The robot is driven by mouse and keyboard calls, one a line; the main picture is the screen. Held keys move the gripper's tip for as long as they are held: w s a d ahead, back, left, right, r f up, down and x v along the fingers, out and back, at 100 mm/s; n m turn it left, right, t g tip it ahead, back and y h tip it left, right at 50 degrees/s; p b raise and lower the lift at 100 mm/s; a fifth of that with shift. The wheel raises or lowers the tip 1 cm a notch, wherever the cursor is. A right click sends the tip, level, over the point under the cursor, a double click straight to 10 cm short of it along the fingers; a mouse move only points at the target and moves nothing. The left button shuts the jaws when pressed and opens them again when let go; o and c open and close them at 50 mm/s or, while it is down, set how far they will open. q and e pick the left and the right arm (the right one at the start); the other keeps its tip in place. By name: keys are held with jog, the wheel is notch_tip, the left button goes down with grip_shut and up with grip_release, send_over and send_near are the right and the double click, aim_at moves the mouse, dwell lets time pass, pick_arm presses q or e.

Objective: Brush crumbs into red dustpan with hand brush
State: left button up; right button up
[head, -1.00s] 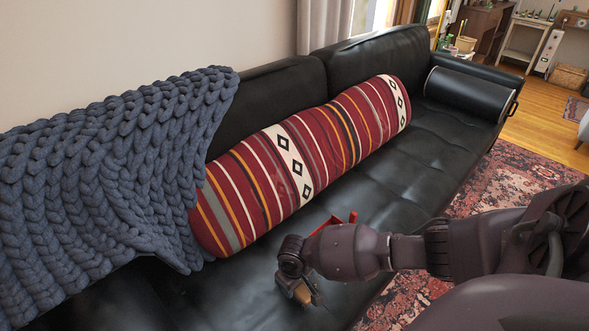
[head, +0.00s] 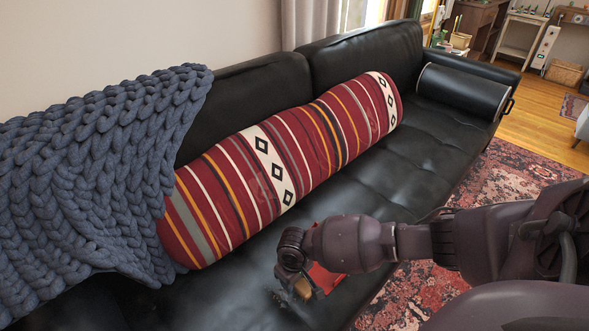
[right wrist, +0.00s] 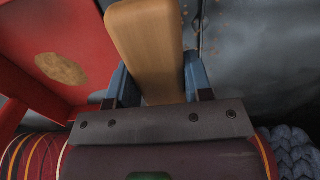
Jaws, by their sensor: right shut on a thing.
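My right gripper (head: 298,284) is low over the black sofa seat, partly hidden by my own wrist. In the right wrist view its two fingers (right wrist: 157,75) are shut on the wooden handle of the hand brush (right wrist: 146,35). The bristles are out of sight there. The red dustpan (head: 328,279) shows partly behind my wrist. In the right wrist view the dustpan (right wrist: 85,20) lies left of the handle, with a tan, rounded flat piece (right wrist: 61,68) against it. Small brown crumbs (right wrist: 216,24) dot the dark seat right of the handle. My left gripper is out of view.
A striped red bolster (head: 260,165) lies along the black sofa (head: 400,175) behind my gripper. A chunky blue knitted throw (head: 90,180) covers the left part. A patterned rug (head: 520,190) lies on the floor at right. The seat toward the right end is clear.

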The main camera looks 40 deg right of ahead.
jog(key=r, duration=0.1)
jog(key=r+p, duration=0.1)
jog(key=shift+w+d+r, duration=0.15)
jog(key=shift+d+r, duration=0.15)
jog(key=shift+r, duration=0.1)
jog(key=shift+a+r+p, duration=0.25)
jog(key=shift+r+p, duration=0.5)
jog(key=shift+r, duration=0.4)
notch_tip(320, 180, up, 2)
jog(key=shift+r+p, duration=0.15)
jog(key=shift+p, duration=0.85)
jog(key=shift+r+p, duration=0.35)
jog(key=shift+r, duration=0.05)
jog(key=shift+s, duration=0.2)
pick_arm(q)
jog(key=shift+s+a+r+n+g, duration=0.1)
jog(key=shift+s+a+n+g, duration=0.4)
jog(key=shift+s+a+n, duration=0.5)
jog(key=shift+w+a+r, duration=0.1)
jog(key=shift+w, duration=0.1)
